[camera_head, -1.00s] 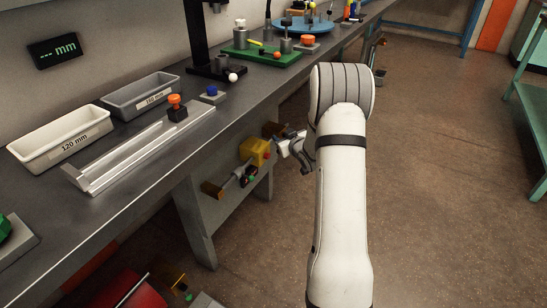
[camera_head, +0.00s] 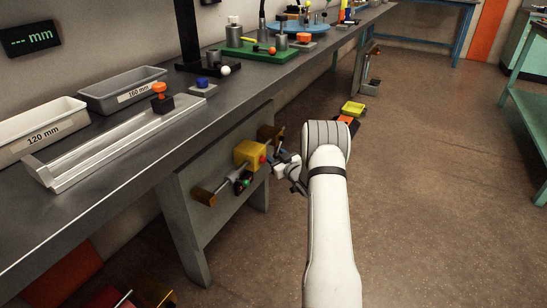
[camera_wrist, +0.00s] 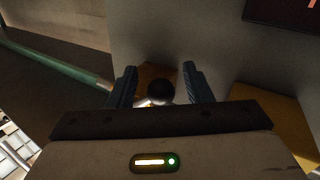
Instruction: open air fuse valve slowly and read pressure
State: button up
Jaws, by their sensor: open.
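A yellow block (camera_head: 249,154) with a red knob (camera_head: 263,158) sits on a metal pipe low on the bench's side panel. A small dark fitting with a green face (camera_head: 243,183) is below it; I cannot read any pressure. My gripper (camera_head: 281,160) is just right of the yellow block. In the wrist view my gripper (camera_wrist: 160,84) is open, its two dark fingers apart on either side of a dark round knob (camera_wrist: 160,93). I cannot tell whether they touch it. A yellow surface (camera_wrist: 272,122) shows at right there.
Brown end blocks (camera_head: 204,196) flank the pipe. The grey bench (camera_head: 95,178) above holds trays (camera_head: 40,131) and a metal rail (camera_head: 110,135). A dark panel (camera_wrist: 285,14) is at upper right in the wrist view. Open floor (camera_head: 430,180) lies to the right.

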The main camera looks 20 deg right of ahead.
jog(key=shift+w+a, duration=0.1)
jog(key=shift+w, duration=0.3)
jog(key=shift+c, duration=0.6)
grip_shut()
